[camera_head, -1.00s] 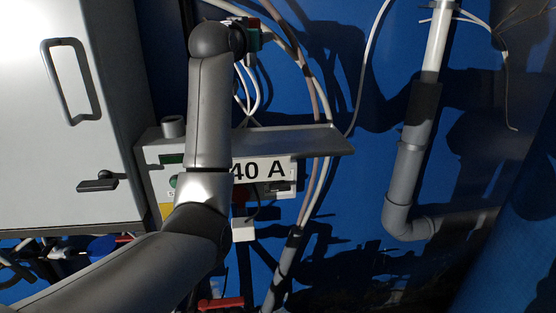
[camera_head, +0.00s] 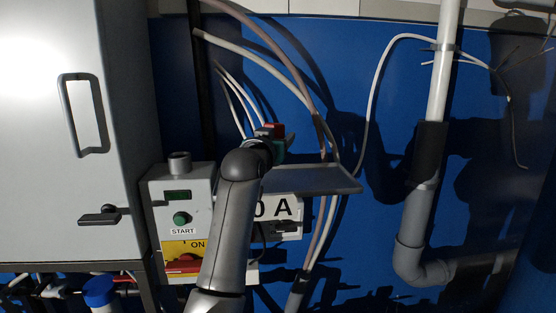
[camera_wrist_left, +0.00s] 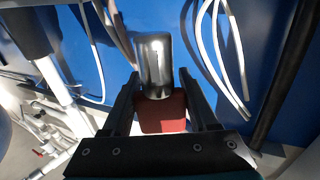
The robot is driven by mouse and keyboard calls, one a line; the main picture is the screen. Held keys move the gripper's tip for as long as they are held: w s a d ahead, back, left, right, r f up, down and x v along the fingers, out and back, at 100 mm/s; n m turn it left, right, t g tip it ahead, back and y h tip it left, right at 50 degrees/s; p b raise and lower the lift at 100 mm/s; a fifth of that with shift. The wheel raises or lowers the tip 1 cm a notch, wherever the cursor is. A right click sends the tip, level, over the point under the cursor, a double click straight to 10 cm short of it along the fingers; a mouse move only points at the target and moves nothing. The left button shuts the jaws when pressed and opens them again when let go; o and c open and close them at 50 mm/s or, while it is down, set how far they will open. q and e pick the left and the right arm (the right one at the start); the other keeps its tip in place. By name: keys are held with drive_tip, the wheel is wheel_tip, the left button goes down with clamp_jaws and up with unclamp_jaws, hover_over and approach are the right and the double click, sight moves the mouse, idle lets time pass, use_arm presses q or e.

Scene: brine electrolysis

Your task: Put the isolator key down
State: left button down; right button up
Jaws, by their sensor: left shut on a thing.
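The isolator key has a red grip (camera_wrist_left: 162,112) and a shiny metal barrel (camera_wrist_left: 154,65). My left gripper (camera_wrist_left: 159,88) is shut on the red grip, with the barrel standing out past the fingertips in the left wrist view. In the head view my left gripper (camera_head: 272,141) is seen from behind, just above the left part of a grey shelf (camera_head: 325,181). A bit of red (camera_head: 274,128) shows at its tip. Whether the key touches anything is hidden. My right gripper is not in view.
Left of my arm is a control box (camera_head: 158,213) with a green START button (camera_head: 182,219) and a red switch handle (camera_head: 183,266) under ON. A grey cabinet (camera_head: 45,190) stands further left. Cables hang behind the shelf; its right part looks bare.

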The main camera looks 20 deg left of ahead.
use_arm(q)
drive_tip(key=shift+f, duration=2.6)
drive_tip(key=shift+f, duration=0.15)
drive_tip(key=shift+c, duration=0.9)
unclamp_jaws()
drive_tip(key=shift+s, duration=0.1)
drive_tip(key=s+d, duration=0.1)
drive_tip(key=s, duration=1)
drive_tip(key=shift+s+d+b, duration=0.15)
drive_tip(key=shift+s+b, duration=0.15)
drive_tip(key=shift+s, duration=0.05)
